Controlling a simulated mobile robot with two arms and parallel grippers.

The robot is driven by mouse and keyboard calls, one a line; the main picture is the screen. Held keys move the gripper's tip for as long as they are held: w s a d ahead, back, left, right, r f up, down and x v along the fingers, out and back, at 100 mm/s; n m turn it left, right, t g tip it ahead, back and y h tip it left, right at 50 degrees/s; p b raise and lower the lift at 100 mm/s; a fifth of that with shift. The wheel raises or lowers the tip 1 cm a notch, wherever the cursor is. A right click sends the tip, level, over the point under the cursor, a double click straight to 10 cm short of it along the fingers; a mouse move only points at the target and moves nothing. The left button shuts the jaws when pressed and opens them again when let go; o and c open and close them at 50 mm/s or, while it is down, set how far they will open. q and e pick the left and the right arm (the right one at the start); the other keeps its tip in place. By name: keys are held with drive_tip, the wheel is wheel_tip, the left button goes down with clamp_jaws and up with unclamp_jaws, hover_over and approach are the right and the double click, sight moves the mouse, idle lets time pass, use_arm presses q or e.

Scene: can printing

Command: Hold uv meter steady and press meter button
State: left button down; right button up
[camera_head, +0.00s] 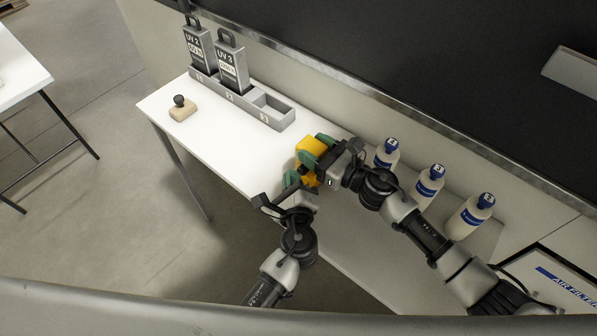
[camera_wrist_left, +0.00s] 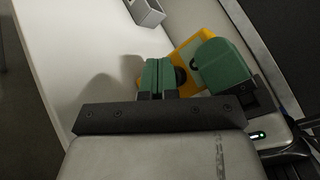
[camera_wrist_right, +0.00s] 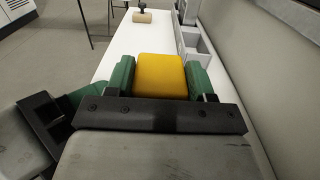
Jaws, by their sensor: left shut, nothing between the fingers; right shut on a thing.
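The yellow UV meter (camera_head: 308,150) is held above the white table's front part. It also shows in the right wrist view (camera_wrist_right: 160,75) and the left wrist view (camera_wrist_left: 207,44). My right gripper (camera_head: 318,152) is shut on it, with one green finger on each side (camera_wrist_right: 160,80). My left gripper (camera_head: 292,180) is shut and empty, just below and beside the meter. In the left wrist view its closed green fingers (camera_wrist_left: 160,75) are close to a round dark knob (camera_wrist_left: 181,75) on the meter. I cannot tell whether they touch it.
The white table (camera_head: 225,150) carries a grey rack (camera_head: 272,118) with two UV lamp units (camera_head: 232,65) and one empty slot. A wooden stamp (camera_head: 183,108) is at the left. Several white bottles (camera_head: 429,184) stand along the wall at the right.

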use_arm(q)
drive_tip(key=shift+s+a, duration=0.5)
drive_tip(key=shift+s, duration=0.25)
drive_tip(key=shift+s, duration=0.1)
drive_tip(key=s+a, duration=0.1)
drive_tip(key=s, duration=0.1)
drive_tip(key=s+a, duration=0.2)
drive_tip(key=shift+w, duration=0.1)
idle(0.5)
use_arm(e)
drive_tip(key=o, duration=1.1)
drive_tip(key=shift+s+d, duration=0.1)
